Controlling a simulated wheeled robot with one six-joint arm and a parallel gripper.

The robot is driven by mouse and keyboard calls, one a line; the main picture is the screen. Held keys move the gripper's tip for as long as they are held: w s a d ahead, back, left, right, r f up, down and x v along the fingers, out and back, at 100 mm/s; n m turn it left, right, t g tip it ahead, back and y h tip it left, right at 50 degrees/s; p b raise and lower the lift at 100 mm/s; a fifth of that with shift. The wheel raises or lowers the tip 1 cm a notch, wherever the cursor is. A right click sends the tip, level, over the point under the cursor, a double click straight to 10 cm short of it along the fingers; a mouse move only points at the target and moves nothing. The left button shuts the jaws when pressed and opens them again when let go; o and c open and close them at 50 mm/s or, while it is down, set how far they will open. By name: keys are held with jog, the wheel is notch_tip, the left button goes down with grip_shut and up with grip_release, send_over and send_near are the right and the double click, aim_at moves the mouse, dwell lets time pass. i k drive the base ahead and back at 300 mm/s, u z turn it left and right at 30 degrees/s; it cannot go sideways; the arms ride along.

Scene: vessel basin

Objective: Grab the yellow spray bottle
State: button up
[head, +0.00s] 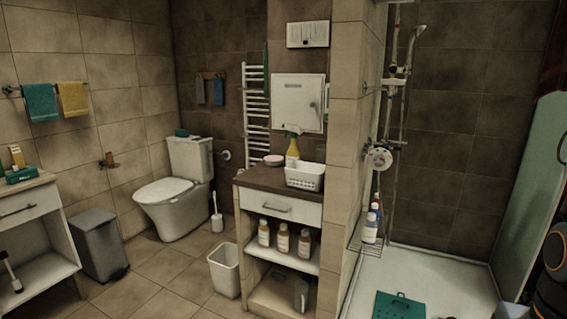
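The yellow spray bottle (293,148) stands upright on the dark top of the cabinet (258,181) in the middle of the head view. Its spray head looks greenish. Its lower part is hidden behind a white perforated basket (305,178) that stands in front of it. A pink round item (273,160) lies to its left on the same top. My gripper is not in view; dark parts with orange rings at the right edge look like my arm.
A tiled wall end borders the cabinet on the right, with the shower beyond it. Several bottles (282,238) stand on the shelf below the drawer. A white bin (224,270) stands left of the cabinet. The tiled floor (170,280) at front left is clear.

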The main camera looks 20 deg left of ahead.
aim_at(293, 154)
jog(key=k, duration=0.55)
jog(key=u, duration=1.05)
jog(key=i, duration=0.65)
jog(key=u, duration=0.8)
jog(key=i, duration=1.35)
jog(key=z, duration=1)
jog(key=i, duration=0.65)
jog(key=z, duration=0.75)
